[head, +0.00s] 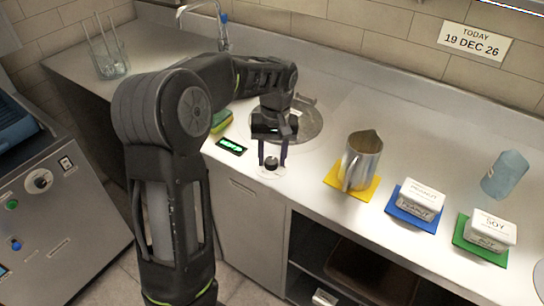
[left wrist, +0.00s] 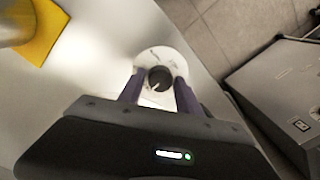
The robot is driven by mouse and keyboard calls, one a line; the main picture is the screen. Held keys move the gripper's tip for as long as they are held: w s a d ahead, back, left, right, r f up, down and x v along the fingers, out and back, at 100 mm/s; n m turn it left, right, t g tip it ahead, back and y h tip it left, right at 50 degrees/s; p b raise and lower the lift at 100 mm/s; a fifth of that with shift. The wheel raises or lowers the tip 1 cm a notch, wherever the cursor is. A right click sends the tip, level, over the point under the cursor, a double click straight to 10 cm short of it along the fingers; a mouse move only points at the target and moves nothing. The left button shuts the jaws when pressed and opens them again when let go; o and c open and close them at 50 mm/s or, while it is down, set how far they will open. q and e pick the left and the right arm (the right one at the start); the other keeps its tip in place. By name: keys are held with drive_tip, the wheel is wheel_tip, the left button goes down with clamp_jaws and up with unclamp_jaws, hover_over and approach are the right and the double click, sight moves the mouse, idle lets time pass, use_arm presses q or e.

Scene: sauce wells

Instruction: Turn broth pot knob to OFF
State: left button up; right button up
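The broth pot knob is a small black knob (head: 268,168) on a round white dial plate (head: 276,174) near the counter's front edge. In the left wrist view the knob (left wrist: 159,79) has a light pointer mark at its lower left, and the dial plate's lettering is too blurred to read. My left gripper (head: 272,158) points down at the dial, its fingers on either side of the knob. In the left wrist view its fingers (left wrist: 158,92) are apart, with gaps between them and the knob. My right gripper is in neither view.
A small display with green digits (head: 231,146) sits left of the dial. A metal pitcher (head: 362,158) stands on a yellow mat (head: 338,186) to the right. Peanut (head: 420,196) and soy (head: 491,229) containers sit farther right.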

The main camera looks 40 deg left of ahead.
sight(273, 160)
use_arm(q)
drive_tip(key=shift+o, duration=1.3)
drive_tip(key=r, duration=0.7)
drive_tip(key=shift+w+d+r, duration=0.1)
drive_tip(key=shift+d+r, duration=0.1)
drive_tip(key=shift+r, duration=0.2)
